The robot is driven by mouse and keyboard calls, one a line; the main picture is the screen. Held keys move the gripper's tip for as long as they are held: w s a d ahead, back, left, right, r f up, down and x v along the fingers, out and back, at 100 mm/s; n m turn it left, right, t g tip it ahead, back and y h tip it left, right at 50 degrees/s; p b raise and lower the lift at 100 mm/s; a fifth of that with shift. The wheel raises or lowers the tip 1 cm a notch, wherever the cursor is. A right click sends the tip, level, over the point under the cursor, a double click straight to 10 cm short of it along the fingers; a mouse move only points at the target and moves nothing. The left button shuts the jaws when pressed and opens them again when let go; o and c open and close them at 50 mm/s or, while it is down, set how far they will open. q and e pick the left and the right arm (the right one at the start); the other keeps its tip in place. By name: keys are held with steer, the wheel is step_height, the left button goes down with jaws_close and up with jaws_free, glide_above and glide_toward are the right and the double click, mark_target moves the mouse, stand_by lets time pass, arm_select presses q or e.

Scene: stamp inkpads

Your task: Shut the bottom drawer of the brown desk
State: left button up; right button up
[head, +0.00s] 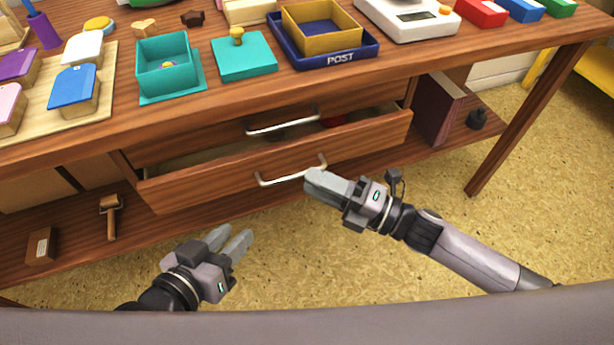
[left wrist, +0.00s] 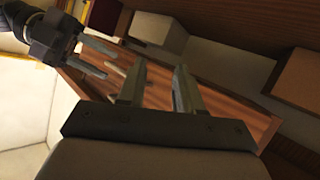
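The brown desk (head: 300,98) fills the upper part of the head view. Its bottom drawer (head: 220,188) is pulled out, with a gap showing behind its front and dark and red items partly visible inside. Its silver handle (head: 292,177) is on the front. My right gripper (head: 310,185) is close to the drawer front, just right of the handle; its fingers look close together, and I cannot tell whether they touch the drawer. My left gripper (head: 232,240) is open and empty, below and in front of the drawer, apart from it. It also shows in the left wrist view (left wrist: 157,78).
An upper drawer (head: 190,143) with its own handle sits above. Teal boxes (head: 168,85), a navy POST tray (head: 340,58) and a scale (head: 408,22) stand on the desktop. A stamp roller (head: 110,215) lies on the lower shelf. The floor in front is clear.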

mark_target(301, 161)
arm_select(q)
steer(key=shift+w+d+r, duration=0.1)
steer(key=shift+w+d, duration=0.05)
steer(key=shift+d, duration=0.15)
arm_select(e)
steer(key=x, duration=0.3)
steer(key=shift+d, duration=0.1)
jaws_close()
steer(key=w+b, duration=0.1)
steer(key=w+a+b, duration=0.1)
steer(key=w, duration=0.1)
steer(key=shift+w+f, duration=0.1)
steer(key=shift+w, duration=0.25)
steer(key=shift+w+a, duration=0.1)
steer(key=shift+w, duration=0.05)
arm_select(q)
steer(key=shift+w+d+r+h, duration=0.1)
steer(key=shift+d+h, duration=0.5)
steer(key=shift+d, duration=0.15)
arm_select(e)
steer(key=shift+w, duration=0.1)
